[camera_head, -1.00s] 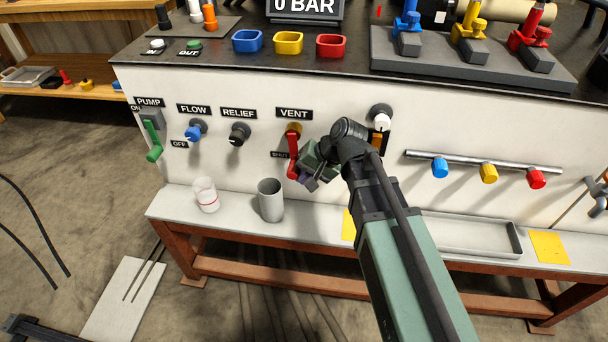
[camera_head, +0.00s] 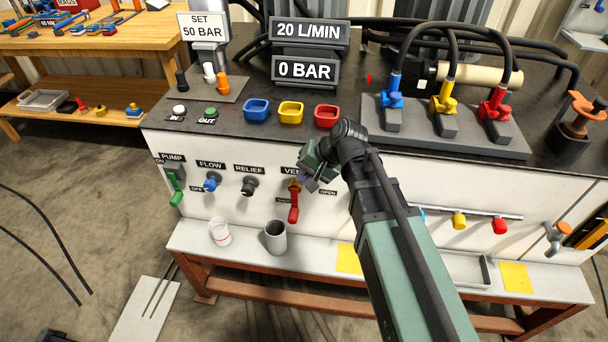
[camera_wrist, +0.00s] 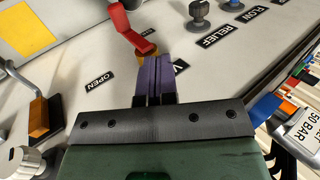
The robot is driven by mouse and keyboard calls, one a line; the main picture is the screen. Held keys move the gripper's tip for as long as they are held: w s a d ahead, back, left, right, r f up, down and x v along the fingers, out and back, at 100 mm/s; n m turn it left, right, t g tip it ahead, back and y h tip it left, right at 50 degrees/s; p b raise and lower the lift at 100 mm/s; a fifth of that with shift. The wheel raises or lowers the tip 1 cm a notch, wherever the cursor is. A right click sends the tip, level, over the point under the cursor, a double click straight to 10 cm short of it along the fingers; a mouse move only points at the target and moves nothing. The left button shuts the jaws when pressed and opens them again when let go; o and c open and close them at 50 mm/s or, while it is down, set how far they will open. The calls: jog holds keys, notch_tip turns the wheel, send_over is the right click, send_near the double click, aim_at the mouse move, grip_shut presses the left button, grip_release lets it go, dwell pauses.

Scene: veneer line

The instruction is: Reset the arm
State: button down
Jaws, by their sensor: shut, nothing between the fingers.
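My gripper (camera_head: 309,183) is raised in front of the bench panel, by the VENT label. Its purple fingers are together and empty; they also show in the wrist view (camera_wrist: 160,77). The red vent lever (camera_head: 293,206) hangs down just below and left of my gripper, toward the SHUT label. In the wrist view the vent lever (camera_wrist: 134,30) lies beyond the fingertips, which overlap its yellow hub in the picture. I cannot tell whether they touch. The arm hides part of the panel to the right.
The green pump lever (camera_head: 175,190), blue flow knob (camera_head: 211,183) and black relief knob (camera_head: 249,185) are left of my gripper. A grey cup (camera_head: 276,238) and a white cup (camera_head: 219,232) stand on the shelf below. Blue, yellow and red bins (camera_head: 327,115) line the bench top.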

dwell(0.4)
jog(key=s+d+r+n+h+p, duration=0.1)
jog(key=s+d+r+h+p, duration=0.2)
jog(key=d, duration=0.5)
jog(key=s+d+r+g+h+p, duration=0.1)
jog(key=s+d+r+h+p, duration=0.2)
jog(key=s+d+p, duration=0.3)
jog(key=d+h, duration=0.1)
jog(key=d, duration=0.2)
jog(key=shift+s+d+r+n, duration=0.15)
jog(key=shift+s+r+n, duration=0.05)
jog(key=shift+s+n, duration=0.2)
